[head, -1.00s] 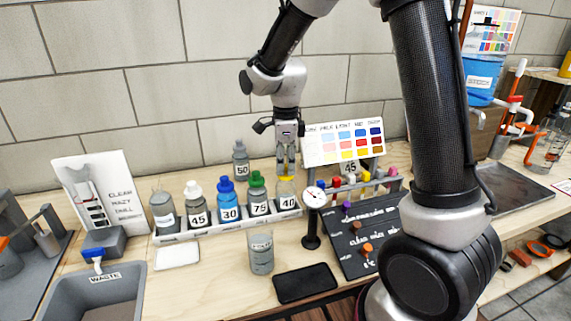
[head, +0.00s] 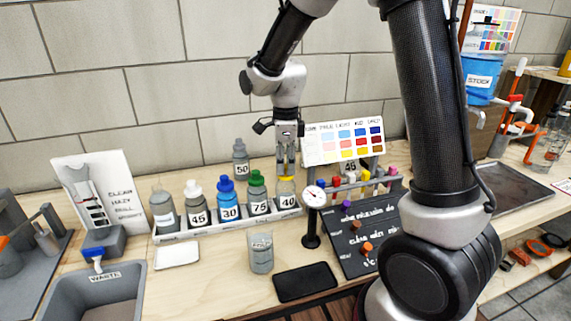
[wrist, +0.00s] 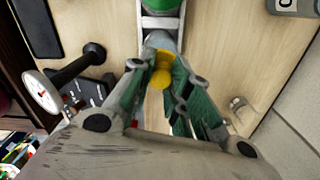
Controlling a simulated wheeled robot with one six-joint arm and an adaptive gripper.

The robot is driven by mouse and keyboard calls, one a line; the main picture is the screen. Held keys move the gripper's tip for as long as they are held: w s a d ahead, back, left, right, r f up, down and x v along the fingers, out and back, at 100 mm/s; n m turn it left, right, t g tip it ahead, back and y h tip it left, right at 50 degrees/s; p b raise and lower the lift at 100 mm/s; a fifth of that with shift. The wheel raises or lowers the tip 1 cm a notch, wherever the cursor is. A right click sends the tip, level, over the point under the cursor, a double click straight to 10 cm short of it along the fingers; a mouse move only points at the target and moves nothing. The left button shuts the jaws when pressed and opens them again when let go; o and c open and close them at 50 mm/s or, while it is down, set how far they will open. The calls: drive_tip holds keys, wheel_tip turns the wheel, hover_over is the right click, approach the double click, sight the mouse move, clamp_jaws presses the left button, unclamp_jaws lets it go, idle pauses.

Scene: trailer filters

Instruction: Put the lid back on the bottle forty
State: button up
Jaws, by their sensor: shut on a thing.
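The bottle forty (head: 288,202) stands upright at the right end of the white rack, with its "40" label facing out. The yellow lid (head: 286,179) is right at the top of this bottle. My gripper (head: 286,173) points straight down over the bottle and is shut on the lid. In the wrist view the yellow lid (wrist: 162,70) sits between my two green-lit fingertips (wrist: 159,62). The fingers hide the lid's lower edge and the bottle's neck, so I cannot tell whether the lid is seated.
Bottles 75 (head: 257,194), 30 (head: 227,199) and 45 (head: 196,202) stand left in the rack (head: 180,236). Bottle 50 (head: 240,158) is behind. A gauge (head: 313,205) stands close right, near a tube rack. A clear beaker (head: 261,252) and black pad (head: 305,282) lie in front.

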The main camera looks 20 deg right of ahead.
drive_tip(key=o, duration=0.8)
drive_tip(key=o, duration=0.5)
drive_tip(key=shift+c, duration=0.2)
drive_tip(key=shift+r, duration=0.1)
drive_tip(key=shift+r, duration=3.4)
